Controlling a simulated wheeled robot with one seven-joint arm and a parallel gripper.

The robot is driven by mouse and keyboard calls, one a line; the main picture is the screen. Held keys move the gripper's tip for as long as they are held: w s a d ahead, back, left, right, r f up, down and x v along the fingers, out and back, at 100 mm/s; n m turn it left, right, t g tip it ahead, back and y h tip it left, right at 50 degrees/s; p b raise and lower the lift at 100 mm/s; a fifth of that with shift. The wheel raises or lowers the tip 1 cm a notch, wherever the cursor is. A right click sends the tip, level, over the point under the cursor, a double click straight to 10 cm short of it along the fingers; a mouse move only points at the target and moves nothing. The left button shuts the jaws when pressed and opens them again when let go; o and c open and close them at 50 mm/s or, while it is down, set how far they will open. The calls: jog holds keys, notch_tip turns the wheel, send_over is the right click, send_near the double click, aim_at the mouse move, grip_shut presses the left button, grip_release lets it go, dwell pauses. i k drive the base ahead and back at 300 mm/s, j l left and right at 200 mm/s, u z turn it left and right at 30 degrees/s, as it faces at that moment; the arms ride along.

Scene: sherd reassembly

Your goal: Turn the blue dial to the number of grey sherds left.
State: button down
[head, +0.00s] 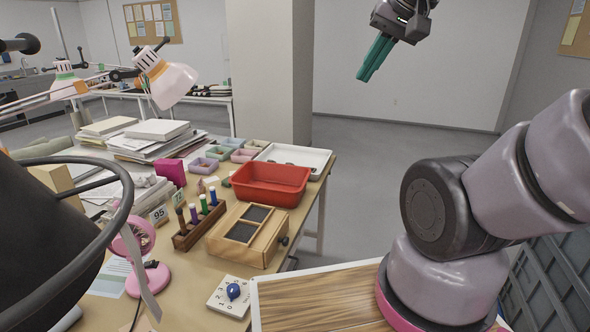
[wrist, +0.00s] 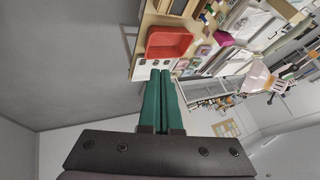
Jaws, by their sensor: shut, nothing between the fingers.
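The blue dial (head: 233,291) sits on a white plate (head: 222,303) with small marks around it, near the front edge of the workbench. Its exact setting is too small to read. A white tray (head: 318,156) at the bench's far end holds a few small grey sherds (head: 290,163); their exact number is unclear. The tray also shows in the wrist view (wrist: 141,74), with grey sherds in it. My gripper (head: 364,78), with green fingers, is raised high beyond the bench, far from the dial. Its fingers (wrist: 161,72) are together and empty.
A red bin (head: 270,196), a wooden box with dark compartments (head: 270,240) and a rack of bottles (head: 186,240) stand on the bench (head: 188,277). Small pastel trays (head: 205,165), paper stacks and a lamp (head: 172,83) crowd its left. The floor to the right is clear.

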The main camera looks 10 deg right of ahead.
aim_at(234, 289)
jog(key=k+l+u, duration=0.1)
jog(key=k+u, duration=0.15)
jog(key=u, duration=0.15)
jog(key=k+u, duration=0.2)
jog(key=u, duration=0.2)
